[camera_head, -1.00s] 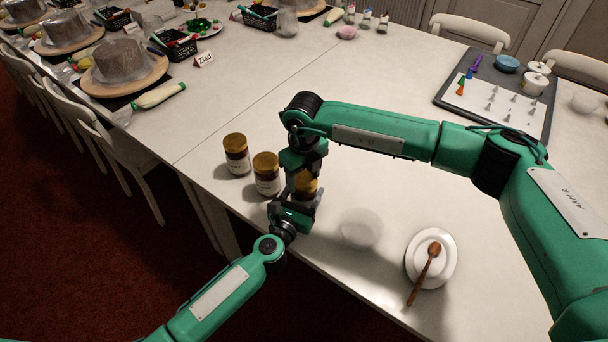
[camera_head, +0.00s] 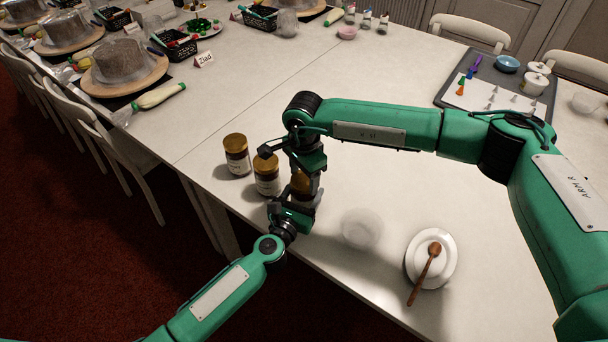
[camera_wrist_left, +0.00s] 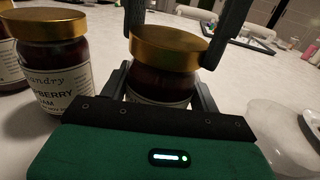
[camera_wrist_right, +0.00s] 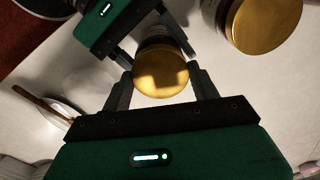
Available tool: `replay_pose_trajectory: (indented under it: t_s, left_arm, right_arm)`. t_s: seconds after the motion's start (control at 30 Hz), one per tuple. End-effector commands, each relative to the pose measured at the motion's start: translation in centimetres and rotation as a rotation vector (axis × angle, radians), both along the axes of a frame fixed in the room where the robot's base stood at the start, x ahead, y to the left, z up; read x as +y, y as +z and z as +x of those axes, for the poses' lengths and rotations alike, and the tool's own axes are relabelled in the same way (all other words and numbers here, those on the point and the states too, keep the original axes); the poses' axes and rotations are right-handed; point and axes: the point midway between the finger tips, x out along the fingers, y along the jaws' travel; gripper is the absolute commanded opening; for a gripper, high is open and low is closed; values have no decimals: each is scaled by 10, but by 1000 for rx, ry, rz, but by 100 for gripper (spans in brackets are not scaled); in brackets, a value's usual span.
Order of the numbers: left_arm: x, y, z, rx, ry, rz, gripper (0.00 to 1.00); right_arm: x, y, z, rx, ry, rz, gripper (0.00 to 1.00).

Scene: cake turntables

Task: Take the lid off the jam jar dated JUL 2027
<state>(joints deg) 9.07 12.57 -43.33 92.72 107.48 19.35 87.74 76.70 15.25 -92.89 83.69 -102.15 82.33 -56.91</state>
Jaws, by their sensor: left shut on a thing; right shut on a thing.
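Three jam jars with gold lids stand near the table's edge. The far-left jar (camera_head: 236,155) and the middle jar (camera_head: 266,176) stand free. The third jar (camera_wrist_left: 160,84) is between my grippers, partly hidden in the head view. My left gripper (camera_wrist_left: 163,88) is shut around this jar's body, low from the side. My right gripper (camera_wrist_right: 160,75) is shut on its gold lid (camera_wrist_right: 161,70) from above. In the left wrist view the lid looks seated on the jar or nearly so.
A clear bowl (camera_head: 361,229) and a white dish (camera_head: 417,274) with a wooden spoon (camera_head: 425,273) are to the right of the held jar. A tray with piping tips (camera_head: 548,115) lies at the back right. The table behind the jars is clear.

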Motion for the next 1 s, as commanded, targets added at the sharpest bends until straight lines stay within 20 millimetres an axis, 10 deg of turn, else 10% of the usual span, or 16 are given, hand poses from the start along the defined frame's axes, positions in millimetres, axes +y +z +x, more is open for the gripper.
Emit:
replay_pose_trajectory:
  t_s: [1.0]
  left_arm:
    - [0, 0, 0, 1, 0, 0, 0]
  right_arm:
    - [-1, 13, 1, -2, -8, -1, 34]
